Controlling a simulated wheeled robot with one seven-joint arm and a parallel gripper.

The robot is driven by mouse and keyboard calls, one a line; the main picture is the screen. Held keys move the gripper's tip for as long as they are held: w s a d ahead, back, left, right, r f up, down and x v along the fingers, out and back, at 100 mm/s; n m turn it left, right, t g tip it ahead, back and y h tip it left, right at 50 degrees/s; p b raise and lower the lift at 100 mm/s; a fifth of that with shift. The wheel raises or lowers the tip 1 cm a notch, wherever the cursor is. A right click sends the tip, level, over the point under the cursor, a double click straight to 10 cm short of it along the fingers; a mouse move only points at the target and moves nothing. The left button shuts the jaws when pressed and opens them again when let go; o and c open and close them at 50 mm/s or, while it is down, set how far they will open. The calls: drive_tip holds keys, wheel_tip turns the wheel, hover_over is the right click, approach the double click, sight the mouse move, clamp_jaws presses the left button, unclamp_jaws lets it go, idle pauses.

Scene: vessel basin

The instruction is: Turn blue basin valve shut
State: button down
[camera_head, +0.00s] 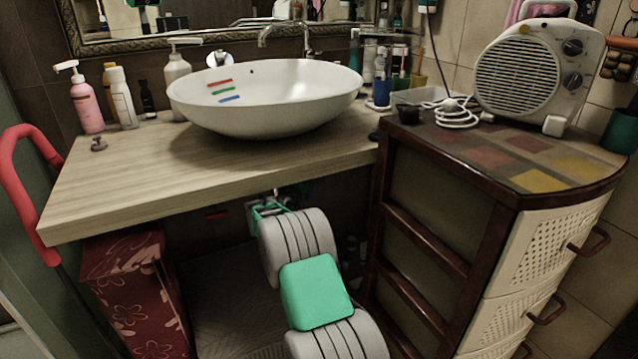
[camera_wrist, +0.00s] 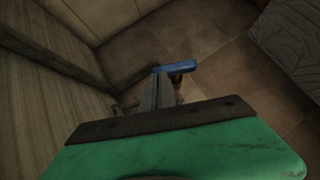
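The blue valve handle (camera_wrist: 178,67) shows in the wrist view as a short blue bar in the upper middle, with a small brownish fitting beside and below it. My gripper (camera_wrist: 159,76) reaches toward it; its narrow grey fingers end at the left part of the handle. The fingers look close together, but I cannot tell whether they touch or hold the handle. In the head view my arm reaches under the counter below the white basin (camera_head: 265,120). The blue valve is not visible there, hidden by the counter and arm.
The wooden counter (camera_head: 110,200) overhangs my arm. A dark wooden drawer cabinet (camera_head: 425,240) stands close on the right, with a fan heater (camera_head: 520,70) on top. A red flowered box (camera_head: 125,290) stands at left. The floor between box and cabinet is partly open.

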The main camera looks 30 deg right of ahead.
drive_tip(key=shift+s+d+r+p, duration=0.1)
drive_tip(key=shift+d+p, duration=0.2)
drive_tip(key=shift+d, duration=0.65)
drive_tip(key=shift+s+d+r+p, duration=0.1)
drive_tip(key=shift+d+p, duration=0.15)
drive_tip(key=shift+d, duration=0.7)
idle(0.6)
